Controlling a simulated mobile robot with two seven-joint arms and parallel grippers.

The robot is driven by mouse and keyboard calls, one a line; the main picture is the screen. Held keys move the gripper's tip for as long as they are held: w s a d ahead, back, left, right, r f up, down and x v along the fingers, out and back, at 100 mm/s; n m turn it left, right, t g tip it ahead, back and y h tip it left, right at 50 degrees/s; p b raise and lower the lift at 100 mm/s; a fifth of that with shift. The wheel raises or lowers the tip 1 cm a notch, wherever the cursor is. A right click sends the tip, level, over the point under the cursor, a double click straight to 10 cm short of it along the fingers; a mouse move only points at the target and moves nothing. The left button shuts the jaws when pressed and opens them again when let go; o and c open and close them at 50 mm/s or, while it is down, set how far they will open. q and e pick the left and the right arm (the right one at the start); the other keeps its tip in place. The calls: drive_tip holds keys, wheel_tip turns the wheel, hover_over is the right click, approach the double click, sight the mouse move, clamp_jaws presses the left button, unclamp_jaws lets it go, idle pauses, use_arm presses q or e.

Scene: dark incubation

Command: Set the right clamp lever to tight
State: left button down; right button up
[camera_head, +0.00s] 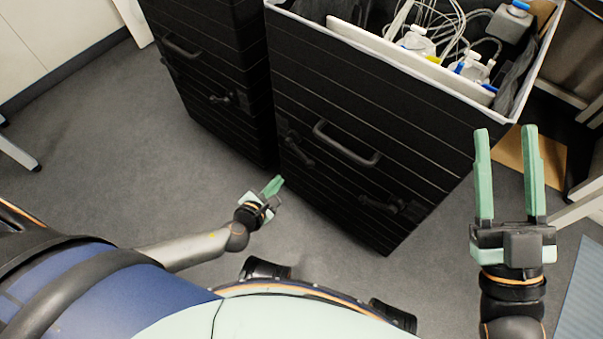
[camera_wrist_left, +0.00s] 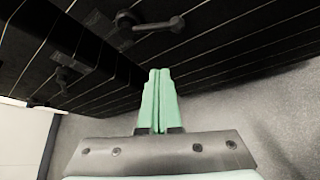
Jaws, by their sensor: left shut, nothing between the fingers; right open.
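The right clamp lever (camera_head: 395,207) is a small black lever low on the front of the near black box (camera_head: 440,125). A left clamp lever (camera_head: 297,152) sits on the same front, left of the bar handle (camera_head: 346,146). My left gripper (camera_head: 277,183) is shut and empty, below and left of the left lever, apart from the box. In the left wrist view, its green fingers (camera_wrist_left: 160,72) point toward a black lever (camera_wrist_left: 150,27); I cannot tell for certain which lever this is. My right gripper (camera_head: 507,130) is open and empty at the right, beside the box's corner.
The box's open top holds a white panel (camera_head: 400,58), bottles and tubing. A second black box (camera_head: 210,50) with its own levers stands to the left, close by. White furniture legs stand at far right. The grey floor (camera_head: 130,130) is clear at left.

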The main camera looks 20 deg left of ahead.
sight(300, 153)
use_arm(q)
drive_tip(key=shift+d+f+b, duration=0.1)
drive_tip(key=shift+f+b, duration=0.3)
drive_tip(key=shift+f, duration=0.35)
use_arm(e)
drive_tip(key=s+r+n+y, duration=0.2)
drive_tip(key=r+y, duration=0.1)
drive_tip(key=s+r+n+y, duration=0.1)
drive_tip(key=shift+s+a+r+y, duration=0.15)
drive_tip(key=shift+s+a+y, duration=0.1)
drive_tip(key=shift+s+y, duration=0.15)
use_arm(q)
drive_tip(key=f+b+x, duration=0.1)
drive_tip(key=b+x, duration=0.4)
drive_tip(key=x, duration=0.5)
drive_tip(key=r, duration=0.1)
drive_tip(key=d+r+p, duration=0.1)
drive_tip(key=r, duration=0.1)
drive_tip(key=d+r, duration=0.1)
drive_tip(key=shift+r+p, duration=0.15)
drive_tip(key=shift+p, duration=0.25)
use_arm(e)
wheel_tip(300, 153, down, 3)
drive_tip(key=shift+w+a+f, duration=0.1)
drive_tip(key=shift+a+f, duration=0.05)
drive_tip(key=shift+f, duration=0.05)
use_arm(q)
drive_tip(key=shift+r, duration=0.1)
use_arm(e)
drive_tip(key=shift+r, duration=0.2)
